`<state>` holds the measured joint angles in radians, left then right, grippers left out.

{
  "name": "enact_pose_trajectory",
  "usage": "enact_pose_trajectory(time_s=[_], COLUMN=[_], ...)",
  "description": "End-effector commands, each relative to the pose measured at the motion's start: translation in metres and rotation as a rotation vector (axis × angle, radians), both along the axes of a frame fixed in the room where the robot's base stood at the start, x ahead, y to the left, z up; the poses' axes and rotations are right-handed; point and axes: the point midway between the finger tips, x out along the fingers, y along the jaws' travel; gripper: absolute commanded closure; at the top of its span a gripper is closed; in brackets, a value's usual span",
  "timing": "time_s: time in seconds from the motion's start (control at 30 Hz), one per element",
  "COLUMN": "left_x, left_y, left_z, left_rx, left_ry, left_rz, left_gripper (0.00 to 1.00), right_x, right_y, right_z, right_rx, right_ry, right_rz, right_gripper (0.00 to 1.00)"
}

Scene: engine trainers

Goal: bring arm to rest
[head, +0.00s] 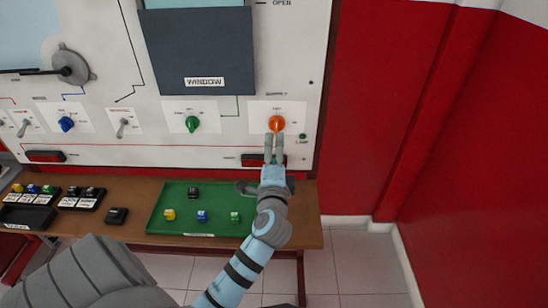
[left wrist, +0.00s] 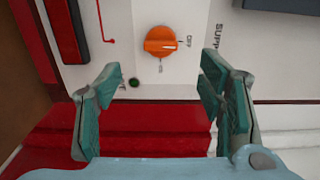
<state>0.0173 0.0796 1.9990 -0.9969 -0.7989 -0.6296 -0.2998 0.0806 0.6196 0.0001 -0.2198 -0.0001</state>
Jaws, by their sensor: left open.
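My left gripper (head: 274,146) is at the lower right of the white trainer panel (head: 225,131), just below the orange knob (head: 277,123). In the left wrist view the left gripper (left wrist: 160,68) is open, its two green-grey fingers wide apart with nothing between them. The orange knob (left wrist: 160,41) shows beyond and between the fingertips, apart from them. Its right end lies by the OFF label. My right gripper is in neither view.
A green tray (head: 160,222) with several small coloured blocks lies on the brown bench (head: 310,215) below the panel. Dark trays (head: 28,216) stand at the left. Green (head: 192,123) and blue (head: 66,124) knobs are left of the orange one. A red wall (head: 375,80) rises at the right.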

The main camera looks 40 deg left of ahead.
Motion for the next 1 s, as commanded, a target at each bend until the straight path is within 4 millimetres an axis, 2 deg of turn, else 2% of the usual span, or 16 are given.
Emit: enact_pose_trajectory(time_s=[0.1, 0.2, 0.77, 0.87, 1.0], left_x=[-0.018, -0.024, -0.027, -0.045, -0.098], left_y=[-0.013, -0.018, -0.017, -0.015, -0.024], left_z=[-0.001, 0.0, -0.004, -0.033, -0.103], left_rx=[-0.003, -0.001, -0.022, -0.185, -0.599], left_ry=[0.001, 0.001, 0.003, 0.023, 0.103], left_rz=[0.001, 0.001, 0.003, 0.022, 0.096], left_gripper=[0.38, 0.38, 0.38, 0.38, 0.38], right_x=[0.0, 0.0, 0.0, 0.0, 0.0], right_y=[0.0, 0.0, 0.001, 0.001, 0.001], right_z=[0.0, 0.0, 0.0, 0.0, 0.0], right_rx=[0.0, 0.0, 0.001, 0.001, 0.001], right_ry=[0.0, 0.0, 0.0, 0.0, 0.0], right_rz=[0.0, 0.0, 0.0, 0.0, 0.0], right_gripper=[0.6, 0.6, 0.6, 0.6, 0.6])
